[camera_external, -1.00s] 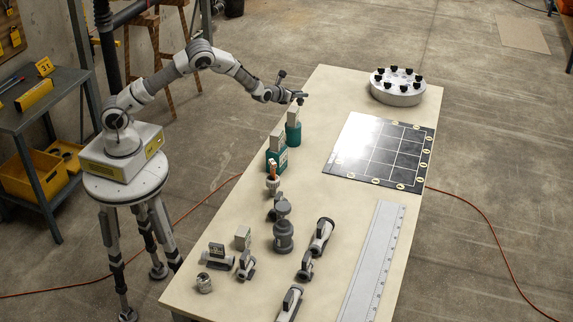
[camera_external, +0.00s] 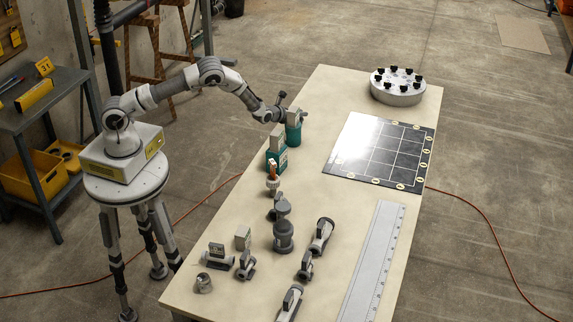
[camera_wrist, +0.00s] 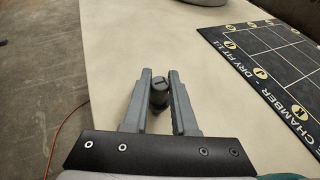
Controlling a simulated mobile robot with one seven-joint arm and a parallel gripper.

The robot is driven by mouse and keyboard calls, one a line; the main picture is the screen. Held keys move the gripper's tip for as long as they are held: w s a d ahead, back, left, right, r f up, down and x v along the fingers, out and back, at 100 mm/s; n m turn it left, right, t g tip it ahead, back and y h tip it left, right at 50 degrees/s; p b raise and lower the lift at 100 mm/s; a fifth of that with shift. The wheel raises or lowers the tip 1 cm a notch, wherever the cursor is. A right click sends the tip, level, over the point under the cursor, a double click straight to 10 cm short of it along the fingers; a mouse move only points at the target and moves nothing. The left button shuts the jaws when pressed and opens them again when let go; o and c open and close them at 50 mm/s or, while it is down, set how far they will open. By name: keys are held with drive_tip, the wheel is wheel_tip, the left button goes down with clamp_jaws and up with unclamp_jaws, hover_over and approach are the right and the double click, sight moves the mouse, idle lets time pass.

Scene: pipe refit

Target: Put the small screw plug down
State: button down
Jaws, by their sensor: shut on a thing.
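The small screw plug (camera_wrist: 158,92) is a dark grey cylinder with a slotted top. In the wrist view it sits between the two fingertips of my gripper (camera_wrist: 159,88), which is shut on it. Pale tabletop shows beyond it; I cannot tell whether the plug touches the table. In the external view my gripper (camera_external: 304,117) is low at the table's left edge, by a teal-based block (camera_external: 293,131). The plug is too small to make out there.
The table (camera_external: 335,95) is clear beyond my gripper. A black gridded mat (camera_external: 410,148) lies to the right, with a round holder with black knobs (camera_external: 397,92) behind it. Several pipe fittings, including a grey valve (camera_external: 284,236), and a long ruler (camera_external: 372,262) occupy the near part.

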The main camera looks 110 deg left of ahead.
drive_tip(key=c, duration=0.7)
unclamp_jaws()
drive_tip(key=shift+f, duration=0.1)
drive_tip(key=shift+r+p, duration=0.3)
drive_tip(key=v, duration=1.2)
drive_tip(key=shift+f, duration=0.1)
